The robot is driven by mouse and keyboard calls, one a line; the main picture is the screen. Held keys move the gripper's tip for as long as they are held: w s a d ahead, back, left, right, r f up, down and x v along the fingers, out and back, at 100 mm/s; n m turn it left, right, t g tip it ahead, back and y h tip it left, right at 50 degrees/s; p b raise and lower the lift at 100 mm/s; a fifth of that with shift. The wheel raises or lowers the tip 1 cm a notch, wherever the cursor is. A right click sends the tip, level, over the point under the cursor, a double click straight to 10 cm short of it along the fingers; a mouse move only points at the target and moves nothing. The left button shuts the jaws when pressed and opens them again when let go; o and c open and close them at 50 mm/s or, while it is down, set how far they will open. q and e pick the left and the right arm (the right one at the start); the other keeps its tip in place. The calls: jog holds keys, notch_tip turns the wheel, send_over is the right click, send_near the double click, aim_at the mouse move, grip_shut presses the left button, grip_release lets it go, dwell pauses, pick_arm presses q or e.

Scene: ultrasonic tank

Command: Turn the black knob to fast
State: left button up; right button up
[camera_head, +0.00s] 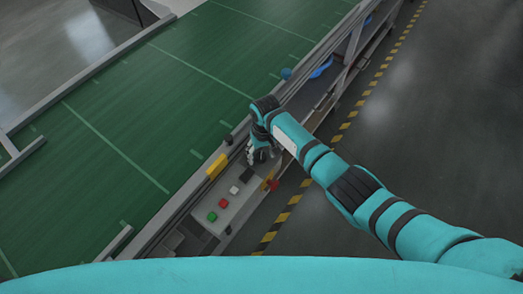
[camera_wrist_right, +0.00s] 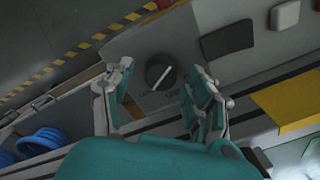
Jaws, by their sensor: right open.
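The black knob (camera_wrist_right: 159,71) is on the grey control panel in the right wrist view, a round dial with a white pointer line running diagonally. Small lettering is printed beside it, too blurred to read surely. My right gripper (camera_wrist_right: 160,79) is open, with one finger on each side of the knob in this picture; I cannot tell whether they touch it. In the head view my right gripper (camera_head: 262,152) is over the upper end of the panel (camera_head: 239,205) and hides the knob. My left gripper is not in view.
The panel also carries a green button (camera_head: 211,216), a red button (camera_head: 223,203), a white button (camera_head: 234,190), a black button (camera_head: 246,175) and a red part (camera_head: 272,185) at its edge. A yellow block (camera_head: 217,166) and the green conveyor (camera_head: 130,110) lie alongside.

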aim_at(263, 154)
notch_tip(263, 154, up, 12)
jog(key=shift+d, duration=0.3)
jog(key=shift+w, duration=0.1)
dwell(0.4)
